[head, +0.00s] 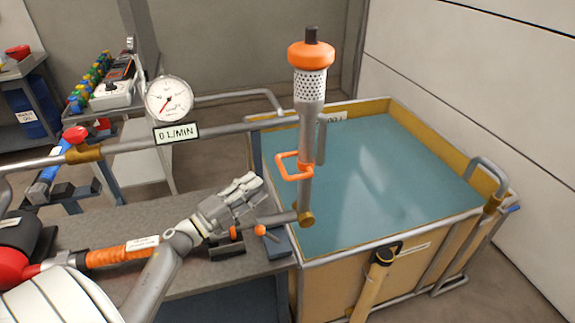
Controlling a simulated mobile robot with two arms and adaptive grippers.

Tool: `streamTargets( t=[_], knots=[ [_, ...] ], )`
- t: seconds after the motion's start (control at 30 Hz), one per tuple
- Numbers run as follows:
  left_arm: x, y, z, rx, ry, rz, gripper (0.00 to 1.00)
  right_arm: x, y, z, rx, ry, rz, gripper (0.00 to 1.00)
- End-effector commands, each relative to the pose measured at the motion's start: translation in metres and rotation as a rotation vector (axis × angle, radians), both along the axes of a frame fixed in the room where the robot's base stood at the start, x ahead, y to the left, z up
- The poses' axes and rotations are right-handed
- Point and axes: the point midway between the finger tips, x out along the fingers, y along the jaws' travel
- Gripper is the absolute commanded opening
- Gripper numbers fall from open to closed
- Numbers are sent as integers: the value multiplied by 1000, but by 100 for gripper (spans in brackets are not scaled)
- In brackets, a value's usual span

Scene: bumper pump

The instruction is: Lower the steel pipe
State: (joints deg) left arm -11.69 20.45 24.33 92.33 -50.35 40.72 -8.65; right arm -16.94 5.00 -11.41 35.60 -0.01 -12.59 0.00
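The steel pipe (309,130) stands upright at the near left side of the water tank (440,255). It has a perforated strainer (310,84) with an orange collar and dark tip at its top, an orange loop handle (293,167) on its side, and a brass joint (306,218) at its foot. My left gripper (252,186) is left of the pipe and below the handle, apart from both, over the bench. Its fingers point up and to the right, and nothing shows held in them. Whether they are parted is unclear. My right gripper is out of view.
A grey bench (190,270) lies under my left arm. A horizontal pipe with a gauge (169,98) and a "0 L/MIN" sign (177,133) runs behind. A yellow post with a black top (380,262) stands at the tank's front. The space above the water is free.

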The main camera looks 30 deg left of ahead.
Motion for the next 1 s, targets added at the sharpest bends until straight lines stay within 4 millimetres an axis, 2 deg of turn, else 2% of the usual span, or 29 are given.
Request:
streamTargets(
  t=[0.27, 0.5, 0.7, 1.0],
  knots=[
    [44, -14, 13, -5, -4, 1, 34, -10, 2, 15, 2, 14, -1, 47],
    [81, -26, 18, -5, -2, 2, 34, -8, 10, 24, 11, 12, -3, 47],
    [95, -30, 19, -5, 0, 1, 34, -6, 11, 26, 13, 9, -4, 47],
    [97, -31, 19, -4, 0, 1, 34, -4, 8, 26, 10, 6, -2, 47]
  ],
)
